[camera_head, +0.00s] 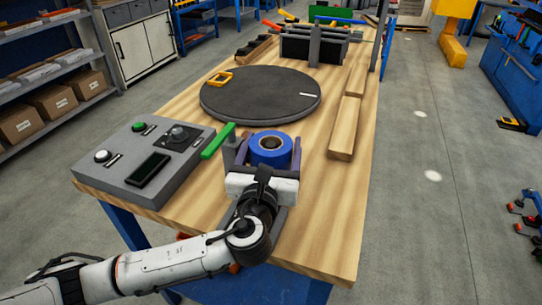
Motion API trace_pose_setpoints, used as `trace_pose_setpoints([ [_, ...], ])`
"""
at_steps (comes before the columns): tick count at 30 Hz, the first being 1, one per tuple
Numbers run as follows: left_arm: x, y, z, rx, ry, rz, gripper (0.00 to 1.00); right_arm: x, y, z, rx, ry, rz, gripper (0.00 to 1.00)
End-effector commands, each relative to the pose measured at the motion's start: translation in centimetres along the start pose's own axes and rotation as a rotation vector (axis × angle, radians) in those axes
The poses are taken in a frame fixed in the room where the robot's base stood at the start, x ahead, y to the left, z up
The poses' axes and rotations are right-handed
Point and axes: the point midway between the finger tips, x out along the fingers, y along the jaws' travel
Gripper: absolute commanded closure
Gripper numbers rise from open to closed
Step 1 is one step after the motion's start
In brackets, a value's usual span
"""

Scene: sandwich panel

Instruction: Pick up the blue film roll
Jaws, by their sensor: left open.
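The blue film roll (270,148) stands on the wooden table (325,228) near its front middle, with a dark core at its top centre. My left gripper (268,155) comes in from the front left. Its jaws are open, with a finger on the left and one on the right of the roll. I cannot tell whether the fingers touch it. The gripper's body hides the lower front of the roll. My right gripper does not show.
A grey control box (115,172) with buttons lies to the left, and a green bar (217,140) is close beside the roll. A dark round turntable (262,92) lies behind. Wooden blocks (344,128) lie to the right. The front right table corner is clear.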

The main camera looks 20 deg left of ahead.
Motion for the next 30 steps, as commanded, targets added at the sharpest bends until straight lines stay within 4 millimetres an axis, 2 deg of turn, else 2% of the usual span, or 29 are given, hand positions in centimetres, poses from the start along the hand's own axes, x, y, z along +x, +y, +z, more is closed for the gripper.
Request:
trace_pose_setpoints([
  [3, 0.7, 0.0, 0.0, -0.001, 0.001, 0.000, 0.26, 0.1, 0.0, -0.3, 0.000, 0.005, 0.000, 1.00],
  [9, 0.7, 0.0, 0.0, -0.002, 0.001, -0.001, 0.26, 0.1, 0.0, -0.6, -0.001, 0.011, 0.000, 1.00],
  [15, 0.7, 0.0, 0.0, -0.002, 0.001, -0.001, 0.60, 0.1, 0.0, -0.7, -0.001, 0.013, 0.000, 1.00],
  [23, 0.7, 0.0, 0.5, -0.003, -0.002, -0.001, 0.60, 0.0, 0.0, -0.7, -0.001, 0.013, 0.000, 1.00],
  [26, 0.7, 0.0, 1.7, -0.005, -0.005, 0.000, 0.60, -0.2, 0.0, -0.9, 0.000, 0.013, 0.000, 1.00],
  [30, 0.7, -0.1, 4.6, -0.007, -0.006, -0.002, 0.60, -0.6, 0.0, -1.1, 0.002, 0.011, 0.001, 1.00],
])
